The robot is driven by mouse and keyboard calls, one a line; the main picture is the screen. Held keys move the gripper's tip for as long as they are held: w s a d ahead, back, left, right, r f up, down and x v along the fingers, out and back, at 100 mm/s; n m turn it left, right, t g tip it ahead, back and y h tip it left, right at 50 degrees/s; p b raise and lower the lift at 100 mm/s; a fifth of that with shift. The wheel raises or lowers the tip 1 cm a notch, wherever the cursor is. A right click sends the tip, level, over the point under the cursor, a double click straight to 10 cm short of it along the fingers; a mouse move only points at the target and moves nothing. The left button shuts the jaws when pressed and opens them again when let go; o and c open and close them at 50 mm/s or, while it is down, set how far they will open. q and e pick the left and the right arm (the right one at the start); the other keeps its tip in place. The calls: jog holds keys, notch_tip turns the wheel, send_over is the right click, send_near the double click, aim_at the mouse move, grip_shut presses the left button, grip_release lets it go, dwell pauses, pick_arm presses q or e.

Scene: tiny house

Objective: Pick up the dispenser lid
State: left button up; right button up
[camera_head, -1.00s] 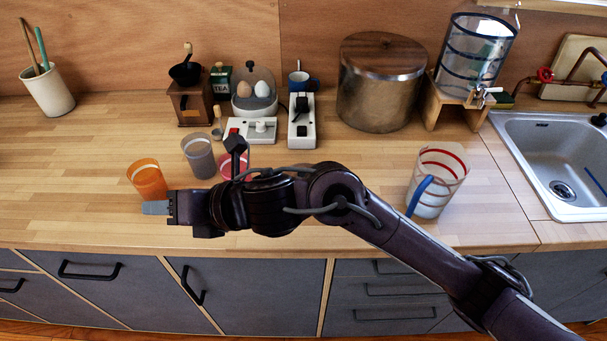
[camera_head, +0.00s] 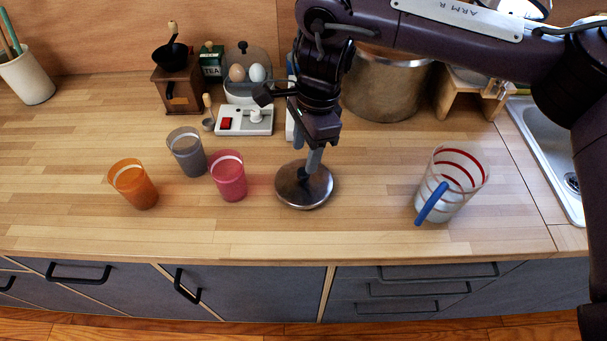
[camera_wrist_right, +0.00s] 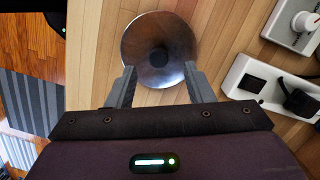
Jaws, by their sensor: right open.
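The dispenser lid (camera_head: 292,194), a round shiny metal disc with a dark knob, lies on the wooden counter. My right gripper (camera_head: 308,166) is directly above it, pointing down, its fingers partly covering the knob. In the right wrist view the lid (camera_wrist_right: 158,28) is ahead, its knob in line with the gap between the two fingers. There the right gripper (camera_wrist_right: 159,74) is open and empty, the fingertips spread either side of the knob. I cannot tell whether they touch the lid. My left gripper is not in view.
A pink cup (camera_head: 228,178), a grey cup (camera_head: 188,155) and an orange cup (camera_head: 135,187) stand left of the lid. A striped pitcher (camera_head: 455,178) with a blue handle stands right. Behind are a white switch box (camera_head: 244,121) and a large metal pot (camera_head: 388,90). The front counter is clear.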

aim_at(304, 180)
jog(key=shift+s+f, duration=0.35)
jog(key=f+p, duration=0.1)
jog(key=f, duration=0.3)
jog(key=shift+w+f, duration=0.2)
jog(key=shift+a+f, duration=0.1)
jog(key=shift+f, duration=0.1)
jog(key=shift+s, duration=0.15)
jog(key=c, duration=0.9)
grip_shut()
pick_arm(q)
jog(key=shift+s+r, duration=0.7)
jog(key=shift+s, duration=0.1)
pick_arm(e)
jog(key=shift+r, duration=0.1)
